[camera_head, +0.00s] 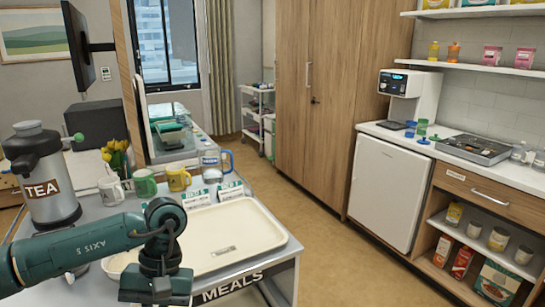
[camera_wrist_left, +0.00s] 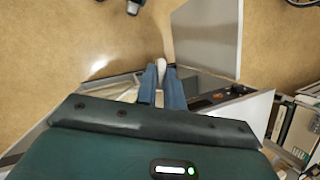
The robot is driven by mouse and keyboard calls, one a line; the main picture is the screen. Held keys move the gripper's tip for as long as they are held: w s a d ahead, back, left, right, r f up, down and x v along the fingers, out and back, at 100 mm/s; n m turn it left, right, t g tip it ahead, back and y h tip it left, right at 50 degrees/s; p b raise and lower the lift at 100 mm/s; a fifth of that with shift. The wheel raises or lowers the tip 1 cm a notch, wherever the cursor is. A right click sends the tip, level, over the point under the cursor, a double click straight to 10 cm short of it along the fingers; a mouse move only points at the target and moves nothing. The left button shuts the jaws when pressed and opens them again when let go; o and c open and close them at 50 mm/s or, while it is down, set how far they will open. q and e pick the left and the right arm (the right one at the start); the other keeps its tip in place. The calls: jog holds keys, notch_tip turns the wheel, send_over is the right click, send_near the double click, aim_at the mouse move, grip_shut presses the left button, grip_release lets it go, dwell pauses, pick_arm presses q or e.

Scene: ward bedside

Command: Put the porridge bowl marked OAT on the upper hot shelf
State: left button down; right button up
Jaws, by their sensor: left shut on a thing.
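My left gripper (camera_head: 155,290) hangs at the near edge of the MEALS trolley, its fingertips cut off by the frame. In the left wrist view its fingers (camera_wrist_left: 162,88) are shut on a narrow white thing (camera_wrist_left: 163,71), beside the corner of a flat grey panel (camera_wrist_left: 207,38). I cannot tell whether this is a handle or part of a dish. A pale rounded rim (camera_head: 112,266), perhaps a bowl, shows beside my arm on the trolley top; most of it is hidden. I see no OAT mark. The hot shelf is not identifiable. My right gripper is not in view.
A cream tray (camera_head: 262,235) lies on the trolley top. Behind it stand a TEA urn (camera_head: 45,175), several mugs, a clear jug (camera_head: 213,163) and small cards. The floor (camera_head: 345,255) right of the trolley is clear up to the counter units.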

pick_arm(q)
jog(key=m, duration=0.2)
jog(key=y, duration=0.1)
jog(key=shift+s+d+r+m+t, duration=0.15)
jog(key=shift+s+d+m+t, duration=0.15)
jog(key=shift+d+m, duration=0.1)
jog(key=shift+a, duration=0.2)
dwell(0.4)
jog(key=shift+d, duration=0.15)
dwell(0.5)
dwell(0.5)
jog(key=shift+a, duration=0.2)
